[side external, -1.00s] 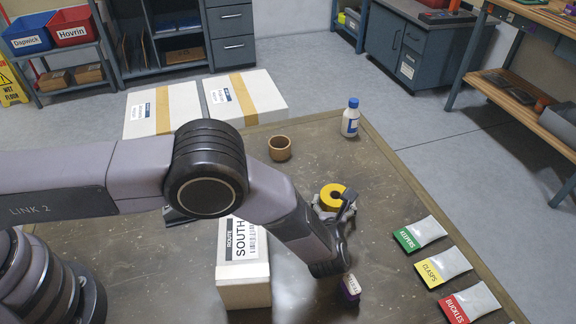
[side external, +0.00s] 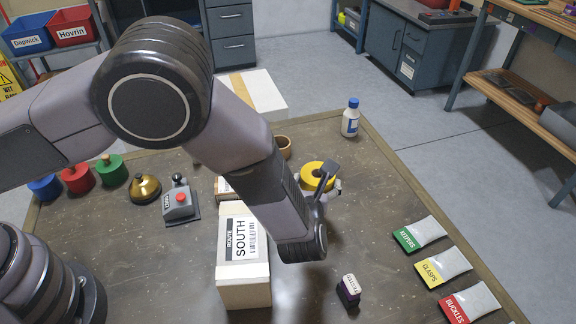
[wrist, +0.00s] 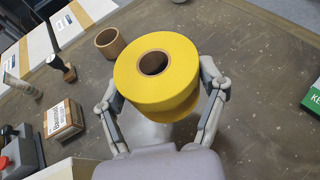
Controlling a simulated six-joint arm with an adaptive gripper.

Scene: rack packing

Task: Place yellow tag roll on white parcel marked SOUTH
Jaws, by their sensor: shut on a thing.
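The yellow tag roll (wrist: 183,82) is between the two fingers of my gripper (wrist: 166,100) in the wrist view, with its hole facing the camera. My gripper is shut on it. In the side view the roll (side external: 314,173) is above the table, to the right of and beyond the white parcel marked SOUTH (side external: 243,262), apart from it. My arm partly hides the roll and passes over the parcel's right side. The parcel stands on the table with its label "ROUTE SOUTH" facing up.
A tan ring-shaped roll (side external: 284,147) and a white bottle (side external: 351,118) stand at the back. Labelled packets (side external: 420,234) line the right edge. A bell (side external: 145,188) and a red-button box (side external: 180,201) are left.

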